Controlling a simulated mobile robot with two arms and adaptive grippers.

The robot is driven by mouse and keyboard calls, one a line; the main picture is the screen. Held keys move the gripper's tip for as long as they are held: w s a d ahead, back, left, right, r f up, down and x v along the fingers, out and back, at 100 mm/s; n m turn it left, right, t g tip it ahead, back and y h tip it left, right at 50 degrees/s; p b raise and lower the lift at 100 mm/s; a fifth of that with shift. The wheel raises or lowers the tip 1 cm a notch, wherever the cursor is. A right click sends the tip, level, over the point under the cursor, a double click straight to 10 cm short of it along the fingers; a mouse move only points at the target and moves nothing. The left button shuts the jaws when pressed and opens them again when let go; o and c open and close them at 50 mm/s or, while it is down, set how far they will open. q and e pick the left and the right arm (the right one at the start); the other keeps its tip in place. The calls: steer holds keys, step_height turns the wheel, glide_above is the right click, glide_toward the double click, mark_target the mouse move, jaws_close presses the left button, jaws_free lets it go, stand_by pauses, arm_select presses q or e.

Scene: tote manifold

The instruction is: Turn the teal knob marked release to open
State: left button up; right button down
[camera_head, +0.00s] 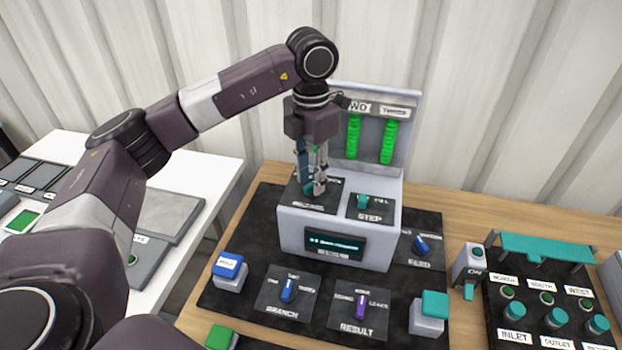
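My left gripper (313,190) points straight down over the left plate on top of the grey console (290,232). A bit of a teal knob (308,188) shows at its fingertips. The fingers are close together at the knob, but whether they are shut on it I cannot tell. The label on this plate is partly hidden and too small to read surely, so I cannot confirm that it says release. A second teal knob (362,201), on the plate marked STEP, stands to the right. My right gripper is not in view.
Behind the knobs rises a panel (408,125) with two green columns. In front are the blue BRANCH knob (287,290), the purple RESULT knob (361,306) and a blue button (229,266). The blue FEED knob (421,244) and a valve box (540,290) with several teal knobs stand right.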

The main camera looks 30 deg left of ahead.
mark_target(311, 184)
arm_select(q)
step_height(311, 184, up, 11)
stand_by(0.3)
stand_by(0.5)
